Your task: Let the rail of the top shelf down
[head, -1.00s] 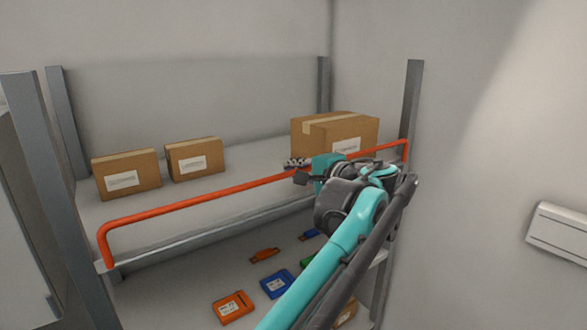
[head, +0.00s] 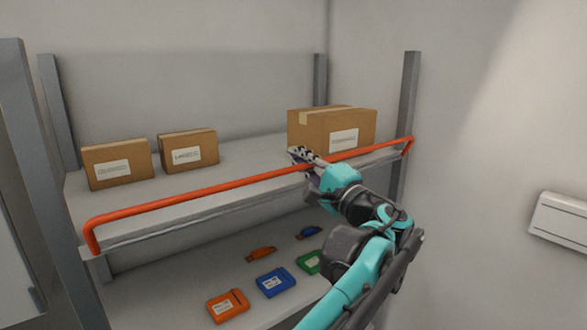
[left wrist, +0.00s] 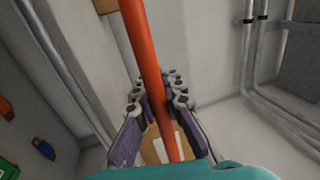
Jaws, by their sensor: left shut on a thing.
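The orange rail (head: 225,183) runs along the front edge of the top shelf (head: 145,226). Its bent ends meet the shelf front at both sides, and it leans slightly outward at the right end. My left gripper (head: 308,165) is shut on the rail right of its middle, in front of the large box. In the left wrist view the rail (left wrist: 144,42) passes between the two fingers of the left gripper (left wrist: 160,100). My right gripper is not in view.
A large cardboard box (head: 302,132) and two smaller boxes (head: 117,164) (head: 189,150) stand on the top shelf behind the rail. Orange, blue and green cases (head: 228,306) lie on the lower shelf. Grey posts (head: 408,110) flank the shelves.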

